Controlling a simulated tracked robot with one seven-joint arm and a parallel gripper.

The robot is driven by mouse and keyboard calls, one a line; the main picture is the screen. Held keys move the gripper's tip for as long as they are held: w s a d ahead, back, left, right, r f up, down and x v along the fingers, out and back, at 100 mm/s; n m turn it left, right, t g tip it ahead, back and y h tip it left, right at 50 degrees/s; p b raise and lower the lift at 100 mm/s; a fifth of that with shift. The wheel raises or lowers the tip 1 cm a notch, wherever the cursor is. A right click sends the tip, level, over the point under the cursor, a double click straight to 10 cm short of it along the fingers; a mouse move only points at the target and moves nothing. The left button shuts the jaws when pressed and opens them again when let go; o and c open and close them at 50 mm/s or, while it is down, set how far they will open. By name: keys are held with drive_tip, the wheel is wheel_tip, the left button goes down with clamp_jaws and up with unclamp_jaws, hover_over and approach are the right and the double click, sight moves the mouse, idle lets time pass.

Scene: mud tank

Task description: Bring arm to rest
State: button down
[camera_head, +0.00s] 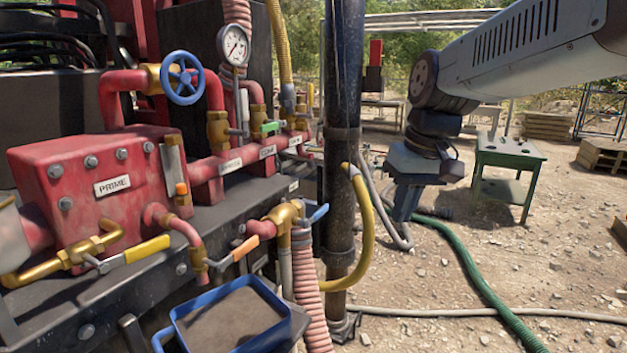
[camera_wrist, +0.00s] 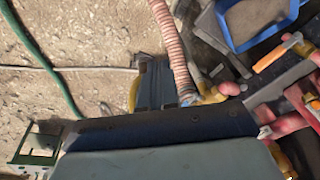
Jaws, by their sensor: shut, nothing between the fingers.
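My arm reaches in from the upper right in the camera_head view, and my gripper (camera_head: 403,210) hangs from it pointing down. It is to the right of the dark vertical pipe (camera_head: 342,120), above the gravel. The fingers are together and hold nothing. In the camera_wrist view my gripper (camera_wrist: 154,84) shows as blue-grey fingers beside a ribbed pink hose (camera_wrist: 172,45). I cannot tell whether they touch anything there.
The red pump manifold (camera_head: 95,180) with blue handwheel (camera_head: 183,78), gauge (camera_head: 233,45) and levers fills the left. A blue tray (camera_head: 268,338) sits in front. A green table (camera_head: 508,152) stands behind right. A green hose (camera_head: 480,280) crosses open gravel.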

drive_tip(key=s+d+f+m+t+h, duration=0.1)
drive_tip(key=s+d+f+m+t, duration=0.1)
drive_tip(key=s+d+t, duration=0.2)
drive_tip(key=s+d, duration=0.3)
drive_tip(key=d, duration=0.1)
drive_tip(key=shift+s+f+m+h, duration=0.2)
drive_tip(key=shift+s+m+h, duration=0.1)
drive_tip(key=shift+m+h, duration=0.1)
drive_tip(key=shift+d, duration=0.1)
idle(0.4)
